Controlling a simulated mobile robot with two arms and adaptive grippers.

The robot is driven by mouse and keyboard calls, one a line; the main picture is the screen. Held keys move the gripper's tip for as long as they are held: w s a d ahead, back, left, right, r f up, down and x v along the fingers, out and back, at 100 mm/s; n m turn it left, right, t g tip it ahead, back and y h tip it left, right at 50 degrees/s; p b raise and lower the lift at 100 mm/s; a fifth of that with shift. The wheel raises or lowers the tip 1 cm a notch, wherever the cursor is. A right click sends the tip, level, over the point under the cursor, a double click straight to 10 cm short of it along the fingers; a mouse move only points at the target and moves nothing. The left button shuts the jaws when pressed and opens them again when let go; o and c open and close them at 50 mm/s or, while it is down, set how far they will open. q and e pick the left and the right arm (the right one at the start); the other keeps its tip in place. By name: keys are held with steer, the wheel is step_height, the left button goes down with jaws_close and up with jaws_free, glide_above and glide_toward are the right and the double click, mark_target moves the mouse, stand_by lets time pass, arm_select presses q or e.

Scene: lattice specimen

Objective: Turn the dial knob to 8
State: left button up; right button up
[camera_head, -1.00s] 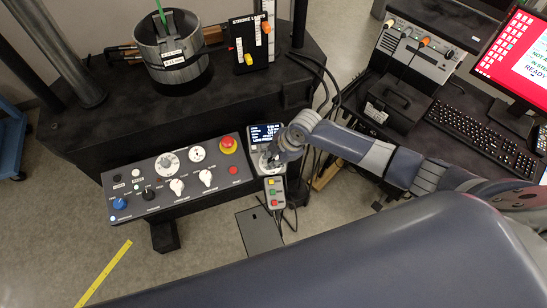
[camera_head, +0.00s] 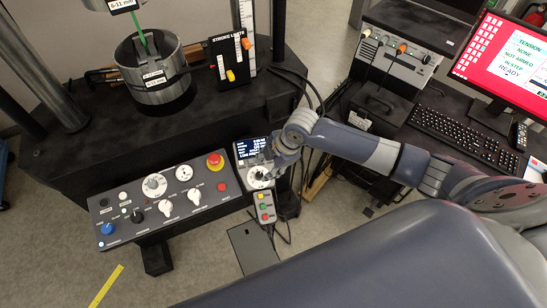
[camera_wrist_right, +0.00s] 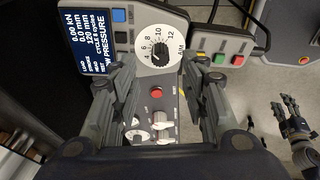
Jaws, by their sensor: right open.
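The dial knob (camera_wrist_right: 160,52) is dark, on a round white numbered dial marked 4 to 12, in the upper middle of the right wrist view. Its mark seems to lie at the lower left, near 4, but it is small. In the head view the dial (camera_head: 261,175) sits below a small screen. My right gripper (camera_head: 272,163) is over it, partly covering that area. In the right wrist view my right gripper (camera_wrist_right: 163,64) is open, its fingers apart on either side of the dial, nothing between them. A grey jointed gripper (camera_wrist_right: 284,108), seemingly my left one, shows at the right.
The sloped control panel (camera_head: 150,225) beside the dial carries several knobs and a red mushroom button (camera_head: 215,161). A pendant with coloured buttons (camera_head: 264,207) hangs just below the dial. Cables run behind my right wrist. A keyboard (camera_head: 460,135) and monitor (camera_head: 512,60) stand at right.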

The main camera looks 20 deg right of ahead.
steer(key=v, duration=0.6)
stand_by(2.4)
